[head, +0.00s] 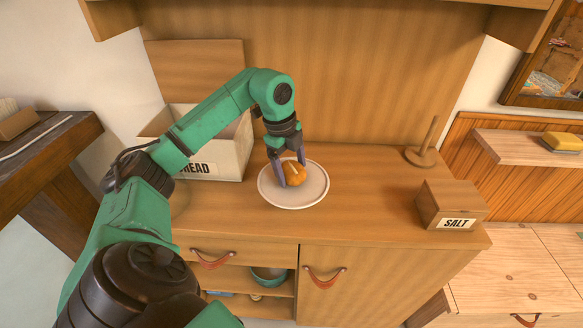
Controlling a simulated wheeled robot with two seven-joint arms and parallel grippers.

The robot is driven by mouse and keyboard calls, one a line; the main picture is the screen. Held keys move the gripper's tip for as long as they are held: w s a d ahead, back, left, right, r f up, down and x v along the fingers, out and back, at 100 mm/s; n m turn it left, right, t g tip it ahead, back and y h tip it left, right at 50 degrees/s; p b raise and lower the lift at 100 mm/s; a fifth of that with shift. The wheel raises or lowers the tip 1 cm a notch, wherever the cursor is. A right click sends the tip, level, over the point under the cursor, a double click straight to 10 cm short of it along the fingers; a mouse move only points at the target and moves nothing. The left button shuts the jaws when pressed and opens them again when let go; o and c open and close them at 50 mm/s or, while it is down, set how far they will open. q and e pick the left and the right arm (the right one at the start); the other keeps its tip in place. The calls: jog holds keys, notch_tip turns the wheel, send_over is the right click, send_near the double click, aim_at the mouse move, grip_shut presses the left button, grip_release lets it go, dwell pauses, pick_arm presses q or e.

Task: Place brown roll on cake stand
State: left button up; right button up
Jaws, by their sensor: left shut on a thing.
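The brown roll (294,173) is a small golden-brown bun in the head view. My left gripper (292,180) points down and is shut on the roll, with a finger on either side of it. The roll is over the middle of a round, pale plate-like stand (308,196) on the wooden counter. I cannot tell whether the roll touches the stand's surface. The gripper hides part of the roll and the stand's back edge. My right gripper is not in view.
A bread box (222,163) with its lid up stands left of the stand, close to my left arm. The counter (365,200) between the stand and salt box is clear.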

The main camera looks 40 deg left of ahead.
aim_at(287, 169)
pick_arm(q)
jog(key=shift+w+d, duration=0.1)
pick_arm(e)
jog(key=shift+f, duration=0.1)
pick_arm(q)
jog(key=o, duration=0.9)
jog(key=shift+f, duration=0.1)
jog(key=shift+o, duration=1.2)
jog(key=shift+r, duration=0.5)
jog(key=r, duration=0.5)
jog(key=s+r, duration=0.1)
jog(key=r, duration=0.2)
jog(key=shift+s+a, duration=0.1)
jog(key=shift+a, duration=0.3)
jog(key=r+p, duration=0.2)
jog(key=r, duration=0.1)
jog(key=shift+s+a+r, duration=0.15)
jog(key=shift+s, duration=0.25)
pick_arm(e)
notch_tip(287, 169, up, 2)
